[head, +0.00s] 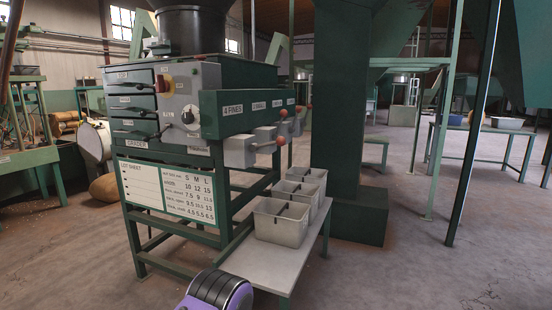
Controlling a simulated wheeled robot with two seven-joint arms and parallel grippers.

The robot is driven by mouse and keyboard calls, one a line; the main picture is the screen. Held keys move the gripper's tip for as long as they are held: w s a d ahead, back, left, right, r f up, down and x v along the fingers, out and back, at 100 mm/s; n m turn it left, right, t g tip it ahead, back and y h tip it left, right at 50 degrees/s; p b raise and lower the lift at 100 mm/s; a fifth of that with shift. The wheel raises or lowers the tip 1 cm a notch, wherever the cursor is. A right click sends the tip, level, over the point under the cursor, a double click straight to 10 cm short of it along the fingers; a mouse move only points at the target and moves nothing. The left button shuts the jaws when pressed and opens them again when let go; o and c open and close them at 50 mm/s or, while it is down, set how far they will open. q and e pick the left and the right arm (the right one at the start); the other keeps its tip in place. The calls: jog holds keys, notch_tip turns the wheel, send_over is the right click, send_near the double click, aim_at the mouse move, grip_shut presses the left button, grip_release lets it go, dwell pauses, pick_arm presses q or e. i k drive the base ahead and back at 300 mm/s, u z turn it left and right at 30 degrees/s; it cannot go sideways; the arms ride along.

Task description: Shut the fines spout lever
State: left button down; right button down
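The fines spout (238,152) is a grey box on the near end of the green grader's outlet side, below the label "4 FINES" (232,110). Its lever carries an orange-red ball knob (280,141) and sticks out to the right of the spout. From this view I cannot tell for sure whether the lever is open or shut. Further spouts, such as the grey one just behind (265,132), carry similar knobs (283,113). Neither of my grippers is in view.
Grey bins (280,228) stand in a row on a low bench (262,268) below the spouts. The grader's front has a control panel (188,105) and a lot sheet board (168,190). A thick green column (342,110) stands right of it. Floor at the right front is clear.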

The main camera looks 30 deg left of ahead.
aim_at(281, 141)
jog(key=u, duration=0.55)
jog(key=i, duration=0.55)
jog(key=u, duration=0.55)
